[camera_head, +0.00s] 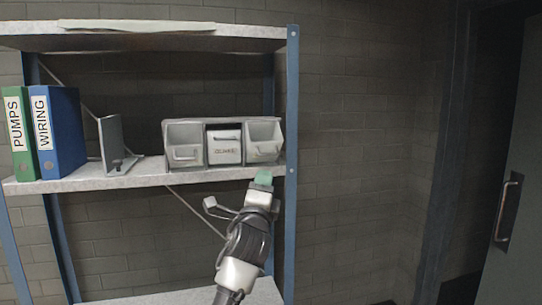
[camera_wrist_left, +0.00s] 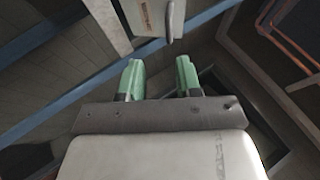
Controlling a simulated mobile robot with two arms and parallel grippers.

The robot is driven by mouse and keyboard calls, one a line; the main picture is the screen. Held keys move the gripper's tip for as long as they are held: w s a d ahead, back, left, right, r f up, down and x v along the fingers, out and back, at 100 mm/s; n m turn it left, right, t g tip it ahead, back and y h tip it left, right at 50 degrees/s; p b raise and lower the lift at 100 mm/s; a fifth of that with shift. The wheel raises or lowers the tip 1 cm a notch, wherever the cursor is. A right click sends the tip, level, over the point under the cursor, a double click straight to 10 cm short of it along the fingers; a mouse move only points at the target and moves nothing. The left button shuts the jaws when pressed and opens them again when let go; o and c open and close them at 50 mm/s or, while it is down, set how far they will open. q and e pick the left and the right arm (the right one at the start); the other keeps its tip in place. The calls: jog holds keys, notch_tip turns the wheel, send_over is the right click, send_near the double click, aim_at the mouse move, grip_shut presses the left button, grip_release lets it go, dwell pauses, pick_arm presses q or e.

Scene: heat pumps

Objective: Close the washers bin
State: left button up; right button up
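A grey bin unit (camera_head: 208,125) stands on the shelf with three bins. The left bin (camera_head: 185,156) and the right bin (camera_head: 263,150) are tipped forward, open at the top. The middle bin (camera_head: 224,135) looks shut; its label is too blurred to read, and no washers label is legible. My left gripper (camera_head: 264,177) has green fingertips and is just below and in front of the right bin. In the left wrist view the gripper (camera_wrist_left: 160,77) is open with nothing between its fingers, and a bin front with a handle (camera_wrist_left: 169,20) is just ahead. My right gripper is not in view.
The shelf board (camera_head: 95,181) also holds a green binder (camera_head: 19,135), a blue binder (camera_head: 58,130) and a grey bookend (camera_head: 112,143) at left. A blue rack post (camera_head: 291,200) is right of my left gripper. A door (camera_head: 508,230) is far right.

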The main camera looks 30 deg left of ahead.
aim_at(269, 155)
pick_arm(q)
jog(key=p+x, duration=0.1)
jog(key=x, duration=0.1)
jog(key=p+x, duration=0.1)
jog(key=x, duration=0.1)
jog(key=r+p+x, duration=0.1)
jog(key=x, duration=0.1)
jog(key=shift+d+r, duration=0.1)
jog(key=shift+r, duration=0.2)
jog(key=shift+p+x, duration=0.55)
jog(key=shift+x, duration=0.5)
jog(key=shift+w+f, duration=0.1)
jog(key=shift+c, duration=1.4)
grip_shut()
jog(key=shift+w, duration=0.1)
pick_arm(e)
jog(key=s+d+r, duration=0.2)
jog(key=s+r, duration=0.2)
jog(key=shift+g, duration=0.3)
